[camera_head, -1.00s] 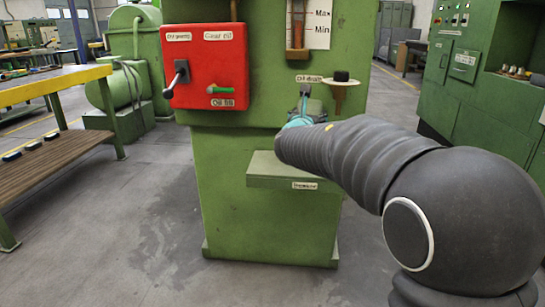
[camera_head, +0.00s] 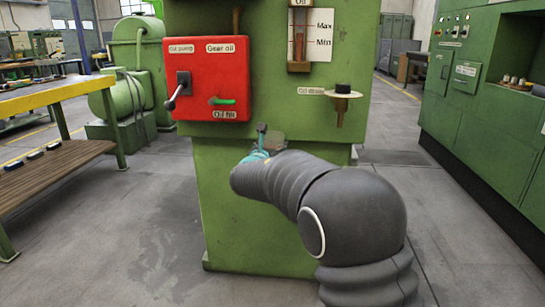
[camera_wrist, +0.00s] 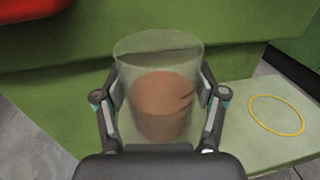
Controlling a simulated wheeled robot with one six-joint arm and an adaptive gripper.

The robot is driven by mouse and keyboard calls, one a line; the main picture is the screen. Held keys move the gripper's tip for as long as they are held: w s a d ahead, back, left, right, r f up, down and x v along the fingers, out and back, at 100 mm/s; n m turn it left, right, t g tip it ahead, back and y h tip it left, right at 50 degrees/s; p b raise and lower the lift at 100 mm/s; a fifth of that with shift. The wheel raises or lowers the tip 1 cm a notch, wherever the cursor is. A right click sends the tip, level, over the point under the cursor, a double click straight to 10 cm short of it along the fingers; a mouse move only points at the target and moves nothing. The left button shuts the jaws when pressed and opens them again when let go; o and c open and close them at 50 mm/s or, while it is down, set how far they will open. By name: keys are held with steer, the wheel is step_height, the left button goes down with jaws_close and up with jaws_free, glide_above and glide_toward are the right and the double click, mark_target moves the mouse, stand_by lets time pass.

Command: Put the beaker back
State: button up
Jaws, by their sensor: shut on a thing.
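A clear beaker (camera_wrist: 160,55) with brown liquid in its lower part stands nearly upright between the fingers of my gripper (camera_wrist: 162,92) in the wrist view. The fingers are shut on its two sides. In the head view, my gripper (camera_head: 262,152) is in front of the green machine, below the red panel and the oil drain, and the beaker (camera_head: 274,142) shows only faintly there. A green shelf (camera_wrist: 236,100) with an empty yellow ring (camera_wrist: 277,115) is right of the beaker in the wrist view. My arm hides this shelf in the head view.
The green machine (camera_head: 225,200) has a red panel (camera_head: 207,75) with levers and an oil drain (camera_head: 343,95) with a small plate sticking out. A workbench (camera_head: 50,110) stands left and a green cabinet (camera_head: 480,120) right. The floor between is clear.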

steer(key=shift+f, duration=1.55)
steer(key=o, duration=1.5)
steer(key=shift+f+b, duration=0.15)
steer(key=shift+b, duration=0.15)
steer(key=shift+c, duration=0.2)
